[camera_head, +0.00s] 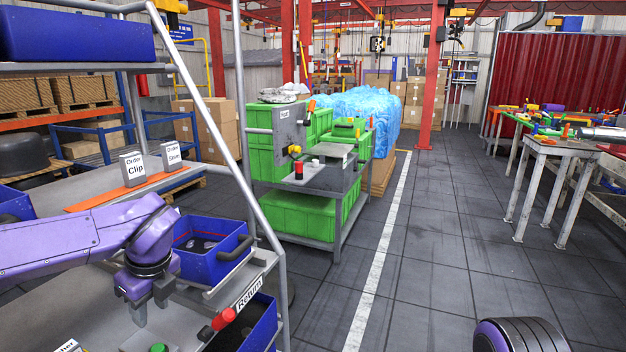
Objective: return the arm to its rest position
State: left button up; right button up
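My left arm is purple and reaches in from the left over the grey workstation shelf (100,318). My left gripper (147,302) points down above this shelf, in front of a blue bin (203,266) with a few dark parts in it. No object shows clearly in the gripper. Its fingers are small and partly hidden, so I cannot tell whether they are open or shut. A dark, purple-striped part of my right arm shows at the bottom right edge. My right gripper is out of the frame.
A red-tipped handle (217,325) and a green button (159,348) are near the shelf's front. Grey rails (228,165) frame the workstation. A cart with green crates (300,215) stands beyond. Metal tables (553,152) stand at right. The middle floor (450,240) is clear.

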pick_arm(q)
jog(key=w+a+f+m+t+y, duration=0.2)
jog(key=w+f+m+t+y, duration=0.3)
jog(key=m, duration=0.9)
jog(key=s+d+f+m+t+h, duration=0.15)
jog(key=s+f+m, duration=0.25)
jog(key=f+m, duration=0.5)
jog(key=s+d+f+m+t+h, duration=0.15)
jog(key=s+f+m, duration=0.25)
jog(key=f+m, duration=0.5)
jog(key=s+f+m+g, duration=0.2)
jog(key=s+f, duration=0.3)
jog(key=s, duration=0.4)
jog(key=s+a+f+m+g+h, duration=0.1)
jog(key=s+f+m+g, duration=0.1)
jog(key=s+f+m, duration=0.3)
jog(key=s+f+m+g, duration=0.2)
jog(key=s+f, duration=0.3)
jog(key=s, duration=0.7)
jog(key=shift+s+a+f+m+h, duration=0.4)
jog(key=shift+m, duration=0.5)
